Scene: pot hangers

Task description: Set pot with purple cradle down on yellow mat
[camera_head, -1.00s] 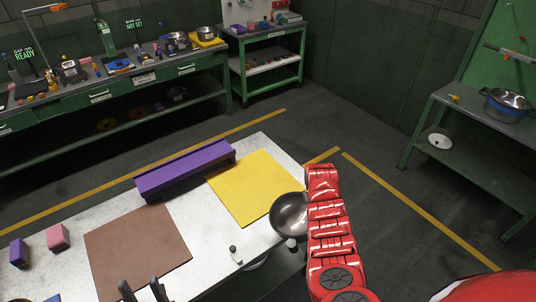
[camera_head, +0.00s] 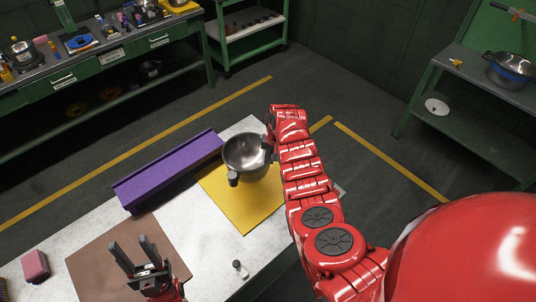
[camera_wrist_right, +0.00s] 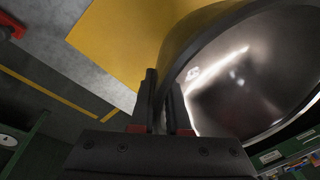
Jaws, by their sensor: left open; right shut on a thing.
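A steel pot (camera_head: 247,155) is over the far part of the yellow mat (camera_head: 245,208) in the head view. My right gripper, hidden behind the arm and pot in the head view, shows in the right wrist view (camera_wrist_right: 164,108), shut on the rim of the pot (camera_wrist_right: 245,85). I cannot tell whether the pot touches the mat. The purple cradle (camera_head: 168,170) is a long block lying on the table just left of the mat, apart from the pot. My left gripper (camera_head: 132,252) is open and empty above the brown mat (camera_head: 95,262).
The white table (camera_head: 262,265) also holds a pink block (camera_head: 36,265) at left and a small knobbed item (camera_head: 240,268) near the yellow mat. A cluttered green bench (camera_head: 90,80) stands behind.

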